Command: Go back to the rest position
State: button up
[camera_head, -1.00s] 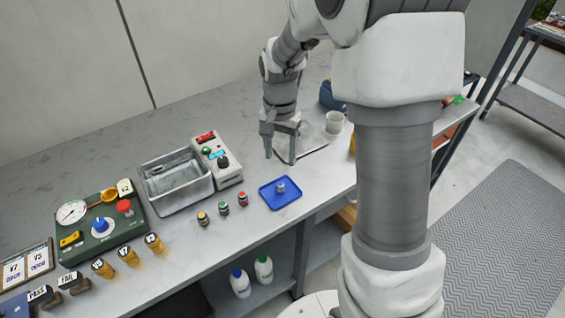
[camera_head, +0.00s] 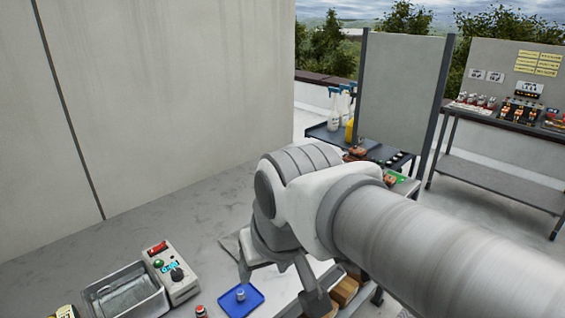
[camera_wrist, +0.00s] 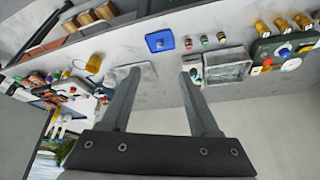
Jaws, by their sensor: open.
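My gripper (camera_head: 279,277) is raised above the right part of the grey workbench (camera_head: 205,225) in the head view. Its two fingers are spread with nothing between them. In the wrist view my gripper (camera_wrist: 155,75) is also open and empty. The blue tray (camera_head: 254,303) sits on the bench below, with a small grey piece (camera_head: 240,294) in it. It also shows in the wrist view (camera_wrist: 150,43). My arm hides part of the bench's right end.
A metal basin (camera_head: 124,290) and a control box (camera_head: 183,287) stand left of the tray. A grey panel (camera_head: 398,95) and a cart with bottles (camera_head: 334,110) stand behind the bench. A second table (camera_head: 505,170) is at the far right. A wall closes the left.

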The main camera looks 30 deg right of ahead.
jog(key=shift+s+n, duration=0.4)
jog(key=shift+s, duration=0.45)
